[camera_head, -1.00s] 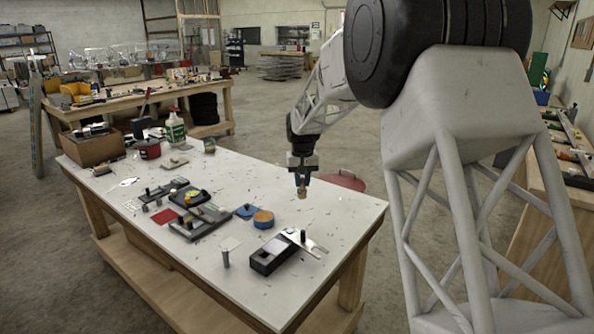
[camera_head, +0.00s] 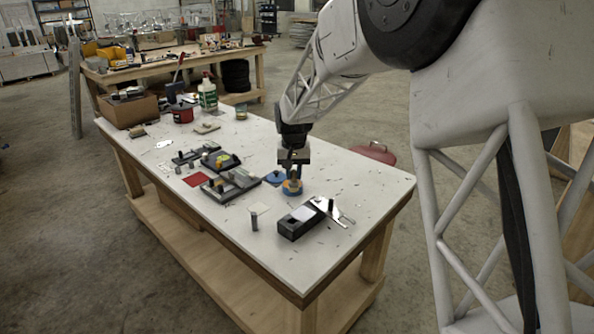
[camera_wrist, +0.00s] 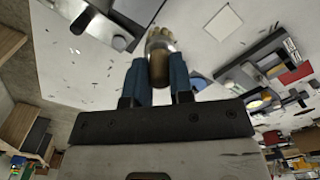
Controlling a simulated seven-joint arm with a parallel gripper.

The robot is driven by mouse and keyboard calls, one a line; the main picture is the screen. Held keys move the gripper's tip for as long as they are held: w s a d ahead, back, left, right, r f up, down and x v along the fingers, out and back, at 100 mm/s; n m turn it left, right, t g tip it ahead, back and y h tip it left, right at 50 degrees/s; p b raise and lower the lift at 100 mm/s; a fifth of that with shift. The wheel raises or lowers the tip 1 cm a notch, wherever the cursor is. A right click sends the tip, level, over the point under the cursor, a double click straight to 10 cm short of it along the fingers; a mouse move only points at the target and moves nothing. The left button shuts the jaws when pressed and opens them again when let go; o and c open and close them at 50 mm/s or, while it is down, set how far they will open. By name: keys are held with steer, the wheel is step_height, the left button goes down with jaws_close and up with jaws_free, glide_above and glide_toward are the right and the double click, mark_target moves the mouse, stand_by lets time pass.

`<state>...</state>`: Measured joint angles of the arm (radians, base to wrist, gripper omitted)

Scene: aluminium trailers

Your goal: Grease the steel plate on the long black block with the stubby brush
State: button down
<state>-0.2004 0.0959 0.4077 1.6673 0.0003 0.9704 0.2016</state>
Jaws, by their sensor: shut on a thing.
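I cannot tell whether the bristles touch the tin. The long black block (camera_head: 289,231) lies to the right and nearer the front edge. A pale steel plate (camera_head: 302,213) shows on its top. Part of the block (camera_wrist: 125,12) also shows at the wrist view's upper left.
A blue disc (camera_head: 275,179) lies left of the tin. A flat metal tool (camera_head: 343,217) lies behind the block, and a small grey cylinder (camera_head: 254,221) stands to its left. Dark fixtures (camera_head: 230,184) and a red square (camera_head: 196,180) lie further left. The table's right end is mostly clear.

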steer(key=shift+f, duration=0.15)
steer(key=shift+f, duration=3.6)
steer(key=shift+s+d+f, duration=0.25)
steer(key=shift+s+d, duration=0.2)
steer(key=shift+d, duration=0.1)
steer(key=shift+s+d, duration=1.95)
steer(key=shift+s, duration=0.05)
steer(key=w+a, duration=0.2)
steer(key=w, duration=0.1)
steer(key=w+a, duration=0.2)
steer(key=shift+w, duration=0.2)
steer(key=shift+s+d, duration=2.3)
steer(key=shift+s, duration=0.1)
steer(key=shift+w+a, duration=2.45)
steer(key=shift+a, duration=0.05)
steer(key=shift+r, duration=4.05)
